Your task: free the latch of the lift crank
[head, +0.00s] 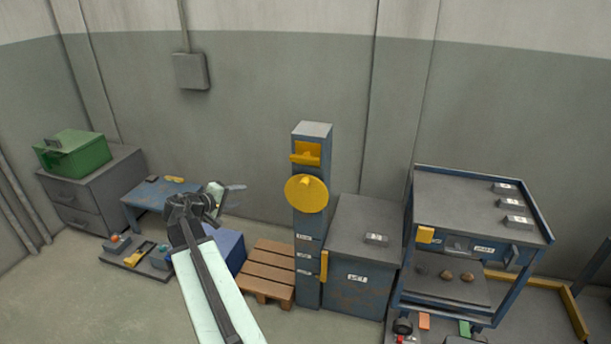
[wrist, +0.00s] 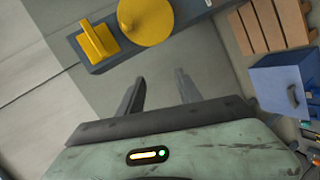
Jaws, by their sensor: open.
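A blue-grey column (head: 312,215) stands upright against the back wall. High on its front is a yellow block with a bar (head: 305,158), which looks like the latch; it also shows in the wrist view (wrist: 98,40). Below it is a round yellow disc (head: 306,194) with a small hub, which looks like the crank; the wrist view shows it too (wrist: 147,20). Whether the latch is engaged I cannot tell. My gripper (head: 229,193) is left of the column, apart from it. Its fingers (wrist: 157,88) are spread and empty.
A wooden pallet (head: 268,267) and a blue bin (head: 228,246) lie left of the column's foot. A grey cabinet (head: 360,245) stands close on its right, then a blue-framed cart (head: 480,195). A green box (head: 73,153) sits on drawers at far left.

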